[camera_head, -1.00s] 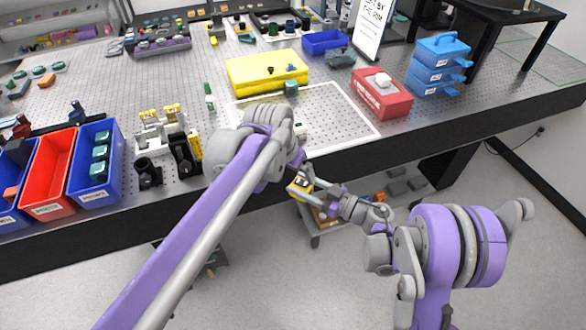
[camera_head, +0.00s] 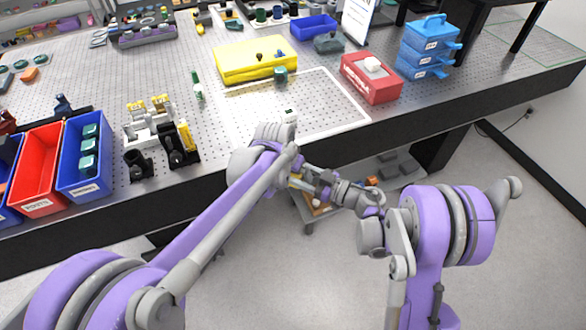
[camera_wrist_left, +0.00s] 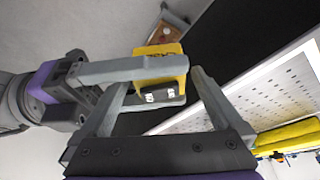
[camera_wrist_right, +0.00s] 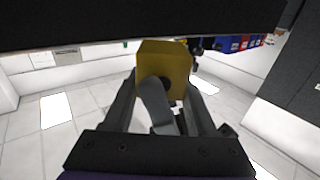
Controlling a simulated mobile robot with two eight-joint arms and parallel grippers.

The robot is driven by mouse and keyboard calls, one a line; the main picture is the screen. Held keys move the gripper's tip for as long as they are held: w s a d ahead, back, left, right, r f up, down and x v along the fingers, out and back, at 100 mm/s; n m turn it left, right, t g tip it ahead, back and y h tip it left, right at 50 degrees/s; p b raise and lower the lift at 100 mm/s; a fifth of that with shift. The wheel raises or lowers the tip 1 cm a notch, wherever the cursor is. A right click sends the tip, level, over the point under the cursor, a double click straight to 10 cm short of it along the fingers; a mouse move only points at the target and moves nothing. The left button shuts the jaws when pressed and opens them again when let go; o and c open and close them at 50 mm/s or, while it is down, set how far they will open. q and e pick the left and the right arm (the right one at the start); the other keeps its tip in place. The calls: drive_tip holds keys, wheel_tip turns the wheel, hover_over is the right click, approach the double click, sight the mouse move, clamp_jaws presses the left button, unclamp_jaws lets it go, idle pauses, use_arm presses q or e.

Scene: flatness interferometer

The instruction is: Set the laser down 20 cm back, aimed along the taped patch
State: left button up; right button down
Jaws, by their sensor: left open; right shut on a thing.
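The yellow laser (camera_wrist_left: 160,65), a block with a dark switch panel, is held off the table beyond its front edge. In the head view only a sliver of the laser (camera_head: 294,179) shows past my left wrist. My right gripper (camera_wrist_right: 160,88) is shut on it; the laser's plain yellow side (camera_wrist_right: 172,60) faces that camera. My left gripper (camera_wrist_left: 165,90) is open, its fingers spread close to the laser; contact is not clear. In the head view the left gripper (camera_head: 293,167) is partly hidden by its wrist. The taped patch (camera_head: 352,94) is a white outline on the perforated table.
A yellow case (camera_head: 250,62) stands at the patch's back edge, with a small teal object (camera_head: 280,75) beside it. A red box (camera_head: 370,84) stands right of the patch. Optical mounts (camera_head: 150,125) and blue and red bins stand left. The patch's middle looks mostly clear.

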use_arm(q)
clamp_jaws()
drive_tip(key=shift+r, duration=0.1)
use_arm(e)
drive_tip(key=shift+c, duration=0.6)
unclamp_jaws()
